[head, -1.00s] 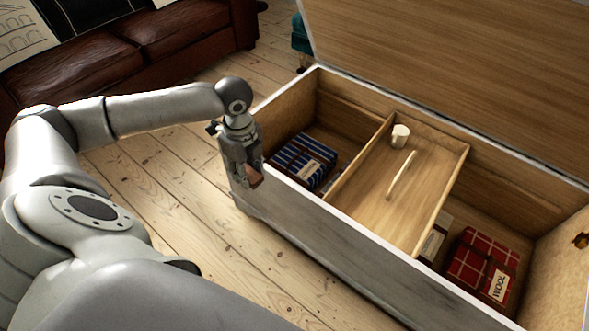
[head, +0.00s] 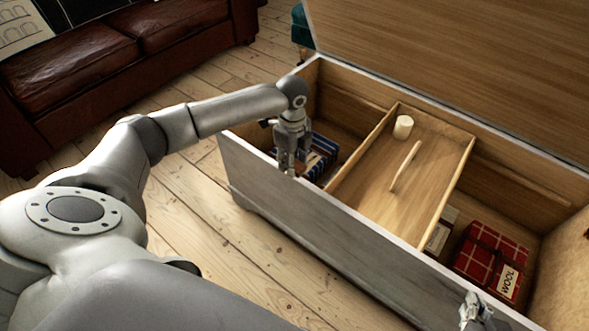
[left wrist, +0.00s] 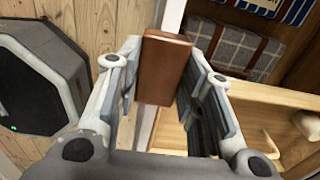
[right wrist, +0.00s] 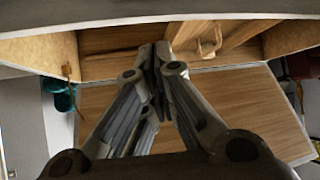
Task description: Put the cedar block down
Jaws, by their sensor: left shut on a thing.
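The cedar block (left wrist: 164,68) is a reddish-brown slab held between the fingers of my left gripper (left wrist: 160,85) in the left wrist view. In the head view my left gripper (head: 289,168) points down at the chest's front wall, near the left compartment; the block cannot be made out there. In the left wrist view the pale rim of the chest runs behind the block. My right gripper (right wrist: 158,58) has its fingertips together with nothing seen between them; part of it shows at the lower right of the head view (head: 476,312).
A blue striped bundle (head: 322,152) lies left, a red plaid bundle (head: 490,262) right. Floor in front is clear.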

